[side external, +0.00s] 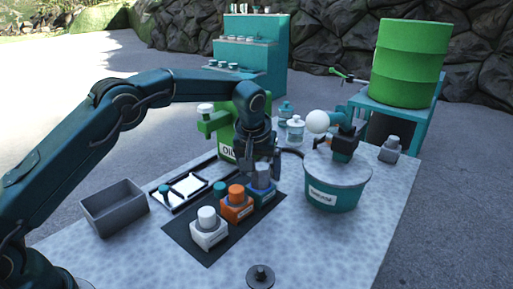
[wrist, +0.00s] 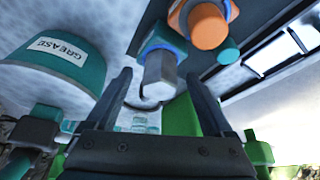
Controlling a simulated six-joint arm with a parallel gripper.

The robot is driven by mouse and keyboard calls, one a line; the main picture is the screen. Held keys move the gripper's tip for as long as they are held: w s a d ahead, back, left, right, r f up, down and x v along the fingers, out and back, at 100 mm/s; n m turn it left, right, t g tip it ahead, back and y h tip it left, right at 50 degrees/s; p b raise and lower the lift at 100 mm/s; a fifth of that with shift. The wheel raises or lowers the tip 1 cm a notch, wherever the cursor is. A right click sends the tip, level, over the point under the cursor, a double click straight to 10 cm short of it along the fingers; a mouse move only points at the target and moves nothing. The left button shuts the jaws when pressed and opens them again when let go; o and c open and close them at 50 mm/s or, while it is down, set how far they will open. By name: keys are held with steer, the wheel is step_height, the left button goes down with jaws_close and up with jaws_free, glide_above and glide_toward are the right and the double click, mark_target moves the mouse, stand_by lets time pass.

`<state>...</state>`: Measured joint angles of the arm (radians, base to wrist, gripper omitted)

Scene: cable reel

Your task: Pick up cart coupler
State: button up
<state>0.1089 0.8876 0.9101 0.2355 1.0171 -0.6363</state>
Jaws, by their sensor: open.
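Coupler-like blocks with round knobs stand in a row on a dark mat (side external: 183,243): a white one (side external: 208,229), an orange one (side external: 236,204) and a blue one (side external: 262,194) with a grey knob. I cannot read which is labelled as the cart coupler. My gripper (side external: 262,172) points down over the blue one, at its knob. In the wrist view, the blue block's grey knob (wrist: 160,75) lies between the tips of my open gripper (wrist: 158,78), with a gap to each finger. The orange block (wrist: 207,27) is just beside it.
A teal grease tub (side external: 333,195) stands close on the right, and a green oil unit (side external: 222,148) close behind. A grey open bin (side external: 114,207) and a framed white panel (side external: 187,187) are on the left. A dark disc with a knob (side external: 260,277) lies at the front.

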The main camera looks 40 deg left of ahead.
steer(key=shift+w+a+f, duration=0.1)
steer(key=shift+w+f, duration=0.1)
steer(key=shift+f, duration=0.35)
steer(key=shift+c, duration=0.3)
jaws_close()
steer(key=shift+r, duration=0.1)
